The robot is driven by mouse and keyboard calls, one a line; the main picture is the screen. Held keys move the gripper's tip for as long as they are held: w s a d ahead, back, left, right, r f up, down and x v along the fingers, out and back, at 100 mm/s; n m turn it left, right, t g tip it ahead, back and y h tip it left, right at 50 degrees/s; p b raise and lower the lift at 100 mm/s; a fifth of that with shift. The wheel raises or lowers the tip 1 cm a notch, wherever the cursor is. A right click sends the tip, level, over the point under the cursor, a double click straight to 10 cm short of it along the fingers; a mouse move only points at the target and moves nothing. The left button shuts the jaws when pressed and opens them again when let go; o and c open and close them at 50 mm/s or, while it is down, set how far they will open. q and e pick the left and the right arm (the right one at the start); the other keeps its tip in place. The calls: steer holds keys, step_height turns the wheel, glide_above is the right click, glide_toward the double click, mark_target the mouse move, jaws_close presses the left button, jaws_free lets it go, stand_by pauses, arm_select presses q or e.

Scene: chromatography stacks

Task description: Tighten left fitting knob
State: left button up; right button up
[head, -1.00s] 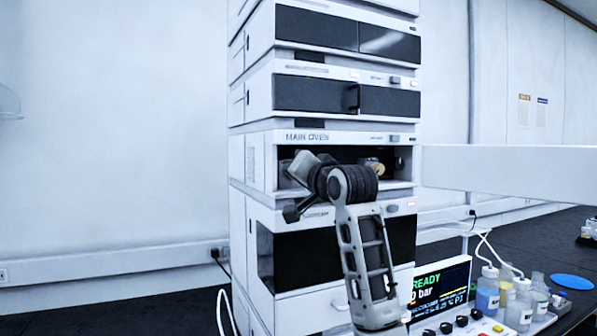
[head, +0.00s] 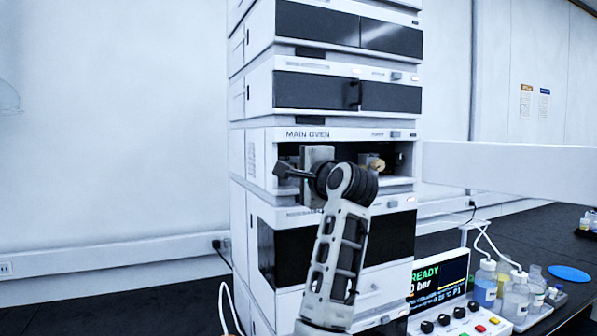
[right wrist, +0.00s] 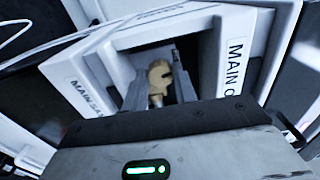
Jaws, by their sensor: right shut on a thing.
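The left fitting knob (right wrist: 158,78) is a brass-coloured knob inside the open bay of the main oven (head: 300,134). In the right wrist view it sits between the two fingers of my right gripper (right wrist: 160,88), which is shut on it. In the head view my right gripper (head: 318,165) reaches into the left part of the bay, and the gripper and wrist hide this knob. A second brass-coloured knob (head: 376,165) shows uncovered farther right in the bay. My left gripper is not in view.
More instrument modules are stacked above and below the oven. A display reading READY (head: 438,284), a panel with knobs and buttons (head: 462,325) and several bottles (head: 486,284) stand on the dark bench at right. A pale horizontal beam (head: 510,172) crosses at right.

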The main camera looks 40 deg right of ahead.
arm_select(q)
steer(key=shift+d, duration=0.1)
arm_select(e)
steer(key=shift+m, duration=1)
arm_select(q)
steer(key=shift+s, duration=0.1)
arm_select(e)
steer(key=o, duration=1)
steer(key=shift+f, duration=0.1)
